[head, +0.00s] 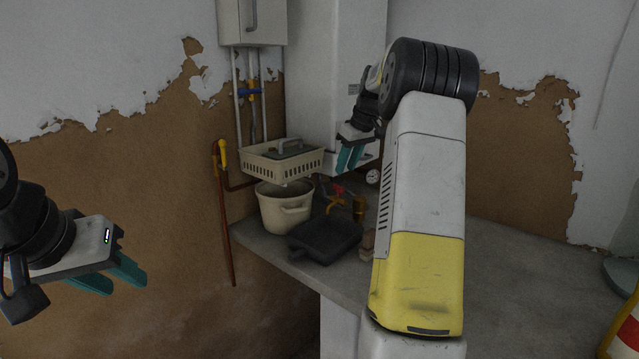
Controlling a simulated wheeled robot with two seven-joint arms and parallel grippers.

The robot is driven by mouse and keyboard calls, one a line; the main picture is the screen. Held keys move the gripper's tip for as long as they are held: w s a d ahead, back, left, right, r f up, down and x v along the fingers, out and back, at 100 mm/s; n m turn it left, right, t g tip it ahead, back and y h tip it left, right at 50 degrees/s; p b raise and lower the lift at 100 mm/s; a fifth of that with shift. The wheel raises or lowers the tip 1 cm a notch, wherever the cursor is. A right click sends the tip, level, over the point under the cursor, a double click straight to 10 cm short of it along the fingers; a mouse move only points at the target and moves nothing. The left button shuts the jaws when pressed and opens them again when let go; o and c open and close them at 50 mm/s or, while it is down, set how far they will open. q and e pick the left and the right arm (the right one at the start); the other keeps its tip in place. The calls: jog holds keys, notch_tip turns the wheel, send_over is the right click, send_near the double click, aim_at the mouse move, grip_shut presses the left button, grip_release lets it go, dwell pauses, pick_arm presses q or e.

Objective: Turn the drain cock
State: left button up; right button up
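A brass cock (358,207) with a red handle (338,192) sits low at the foot of the white cabinet, behind the black tray; I take it to be the drain cock. It is small and partly hidden by the things around it. My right gripper (350,157) is above it, teal fingers pointing down, apart from the handle; the fingers look close together and I cannot tell whether they are open. My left gripper (112,277) is far to the left, in front of the wall, with its teal fingers apart and nothing between them.
A cream bucket (270,211) and a black tray (322,240) stand on the grey worktop (520,275), before the cock. A slotted cream basket (258,164) is above the bucket. A round gauge (373,176) is at the right.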

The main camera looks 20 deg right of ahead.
aim_at(339, 186)
jog(key=x, duration=0.7)
jog(key=shift+c, duration=0.4)
grip_shut()
